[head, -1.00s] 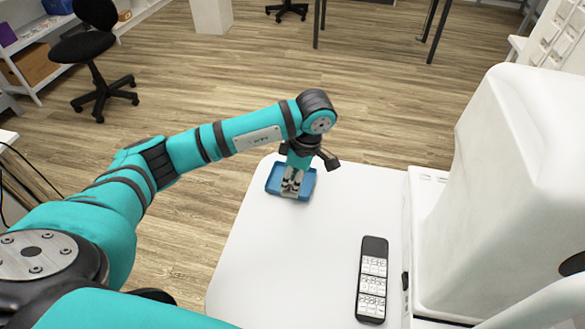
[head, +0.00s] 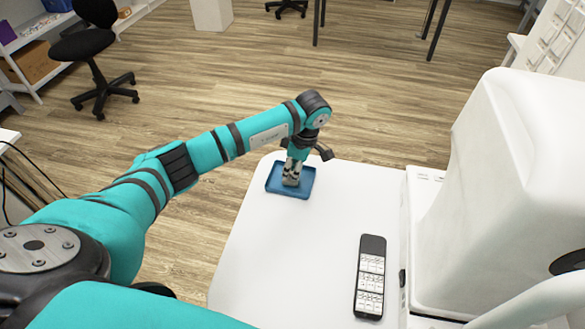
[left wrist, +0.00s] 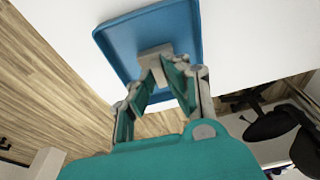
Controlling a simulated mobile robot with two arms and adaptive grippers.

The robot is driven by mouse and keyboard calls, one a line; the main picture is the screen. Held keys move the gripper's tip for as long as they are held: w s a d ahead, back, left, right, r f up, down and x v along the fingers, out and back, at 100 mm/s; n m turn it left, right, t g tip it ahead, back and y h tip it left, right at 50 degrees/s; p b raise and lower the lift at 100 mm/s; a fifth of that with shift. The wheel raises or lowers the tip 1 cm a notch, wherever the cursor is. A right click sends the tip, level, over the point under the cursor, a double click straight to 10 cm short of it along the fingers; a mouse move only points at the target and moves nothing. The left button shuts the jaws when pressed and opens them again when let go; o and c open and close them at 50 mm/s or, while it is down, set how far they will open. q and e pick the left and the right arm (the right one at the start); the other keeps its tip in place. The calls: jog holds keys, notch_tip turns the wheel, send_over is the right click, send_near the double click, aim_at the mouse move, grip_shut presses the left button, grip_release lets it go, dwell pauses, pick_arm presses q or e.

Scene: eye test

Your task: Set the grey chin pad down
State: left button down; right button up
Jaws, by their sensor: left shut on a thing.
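My left gripper (head: 291,176) points down over the blue tray (head: 303,192) on the white table. In the left wrist view my left gripper (left wrist: 161,70) is shut on the grey chin pad (left wrist: 154,54), a small pale grey block between the fingertips. The pad is in front of the floor of the blue tray (left wrist: 128,34), inside its rim. I cannot tell whether the pad touches the tray. In the head view the fingers mostly hide the pad. My right gripper is not in view.
A black-framed chart or remote-like strip with white panels (head: 371,275) lies on the white table (head: 290,255). A large white device (head: 505,180) stands at the right. The table between them and the tray is clear. A black chair (head: 88,50) stands on the floor.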

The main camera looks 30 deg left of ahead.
pick_arm(q)
jog(key=shift+f, duration=0.2)
jog(key=c, duration=1.4)
grip_release()
jog(key=shift+r, duration=0.1)
jog(key=shift+o, duration=0.2)
jog(key=shift+r, duration=0.2)
notch_tip(320, 180, up, 12)
jog(key=d+b, duration=0.1)
jog(key=d, duration=0.1)
jog(key=shift+w+d+f+b, duration=0.15)
jog(key=shift+w+d+b, duration=0.05)
jog(key=shift+w+b, duration=0.1)
